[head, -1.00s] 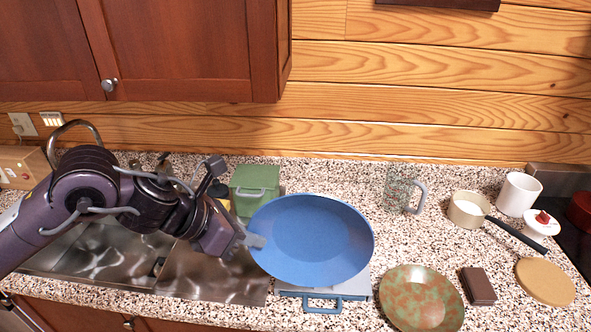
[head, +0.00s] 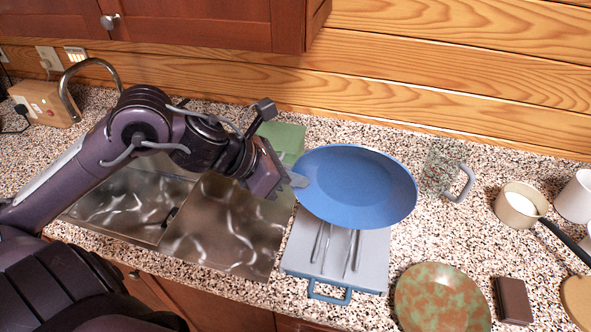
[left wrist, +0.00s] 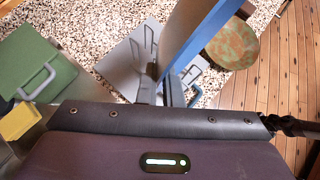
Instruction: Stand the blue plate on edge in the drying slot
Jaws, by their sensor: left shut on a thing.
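The blue plate (head: 357,186) is held at its left rim by my left gripper (head: 297,181), which is shut on it. In the head view the plate is tilted, its face toward the camera, above the back part of the grey drying rack (head: 300,258). In the left wrist view the plate (left wrist: 190,40) shows nearly edge-on between the fingers (left wrist: 158,88). The rack has upright wire dividers (head: 338,250) and a blue handle at its front; its back part is hidden by the plate. My right gripper is not in view.
A green box (head: 283,138) stands behind my left gripper. The metal sink (head: 130,205) is at left. A glass mug (head: 440,170) stands right of the plate. A green-brown plate (head: 440,300), a dark brown block (head: 513,300) and a pan (head: 518,204) lie further right.

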